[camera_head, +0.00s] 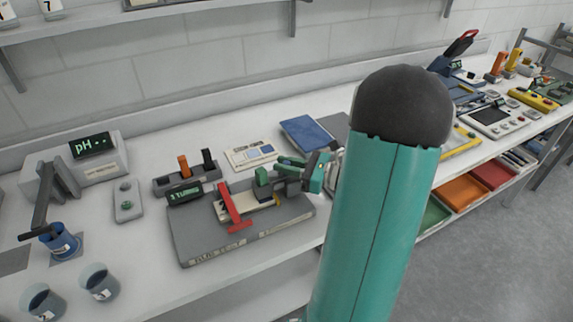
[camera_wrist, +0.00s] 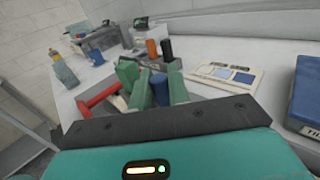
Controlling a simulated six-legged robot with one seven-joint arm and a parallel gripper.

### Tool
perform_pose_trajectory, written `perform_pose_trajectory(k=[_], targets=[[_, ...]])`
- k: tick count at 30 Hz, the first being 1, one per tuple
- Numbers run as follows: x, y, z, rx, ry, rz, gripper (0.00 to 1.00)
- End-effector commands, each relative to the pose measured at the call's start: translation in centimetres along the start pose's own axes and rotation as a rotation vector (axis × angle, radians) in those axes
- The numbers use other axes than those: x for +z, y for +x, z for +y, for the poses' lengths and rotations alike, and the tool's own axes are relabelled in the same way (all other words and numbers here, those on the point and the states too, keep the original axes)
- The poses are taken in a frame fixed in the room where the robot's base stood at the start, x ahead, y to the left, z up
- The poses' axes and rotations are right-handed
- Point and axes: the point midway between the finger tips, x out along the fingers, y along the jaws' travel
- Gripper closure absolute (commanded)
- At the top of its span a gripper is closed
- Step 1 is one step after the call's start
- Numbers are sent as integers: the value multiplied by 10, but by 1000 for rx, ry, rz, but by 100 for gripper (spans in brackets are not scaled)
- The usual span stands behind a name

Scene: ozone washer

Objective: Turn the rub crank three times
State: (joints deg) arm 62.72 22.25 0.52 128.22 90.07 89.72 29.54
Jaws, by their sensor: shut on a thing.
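The rub tester has a flat grey base (camera_head: 200,246), a red bar (camera_head: 230,203) across a pale strip, and a small display (camera_head: 186,193) at its back left. My gripper (camera_head: 283,173) is over the right end of the tester. In the wrist view, the green fingers of my gripper (camera_wrist: 154,88) are closed around an upright blue handle (camera_wrist: 159,91), which looks like the rub crank's grip. The red bar also shows there (camera_wrist: 98,94), left of the fingers. The crank's arm under the grip is hidden by my fingers.
A pH meter (camera_head: 95,160), a blue cup (camera_head: 62,245) and two grey cups stand at the left. A rack with orange and black handles (camera_head: 183,180) is behind the tester. A pale card (camera_head: 250,156) and a blue book (camera_head: 305,133) lie behind my gripper.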

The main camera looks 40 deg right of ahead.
Motion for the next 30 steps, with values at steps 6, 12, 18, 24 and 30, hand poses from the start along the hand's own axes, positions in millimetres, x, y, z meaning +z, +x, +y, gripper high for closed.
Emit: perform_pose_trajectory(k=[6, 12, 18, 24, 30], targets=[[0, 6, -6, 108, -1, -2, 100], [0, 9, -8, 174, 0, -1, 100], [0, 9, -8, 172, 0, 0, 100], [0, 9, -8, 172, 0, 0, 63], [0, 9, -8, 172, 0, 0, 63]])
